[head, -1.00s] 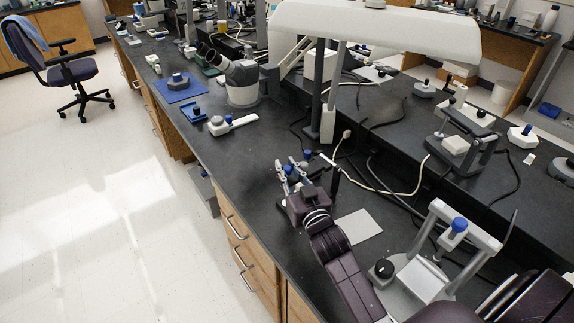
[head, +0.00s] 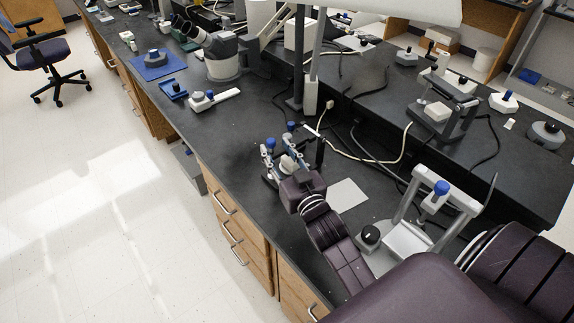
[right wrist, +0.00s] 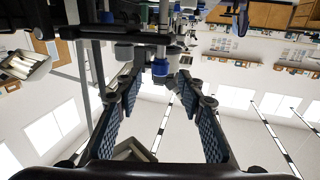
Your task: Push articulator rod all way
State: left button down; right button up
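A small metal articulator (head: 288,163) with blue knobs stands on the black bench in the head view. A thin pale rod (head: 312,131) shows at its upper right, near a dark upright post. My right gripper (right wrist: 160,80) is at the articulator's near side. In the right wrist view its two fingers are apart, with the articulator (right wrist: 155,38) and a blue knob just ahead of and between the tips. I cannot tell whether they touch it. In the head view my purple wrist hides the articulator's lower part. My left gripper is not in view.
A larger grey frame (head: 408,240) with a blue knob stands right of my arm. A pale flat sheet (head: 347,194) lies beside the articulator. Cables run behind it.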

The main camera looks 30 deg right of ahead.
jog(key=s+a, duration=0.1)
jog(key=s, duration=0.6)
jog(key=shift+s, duration=0.25)
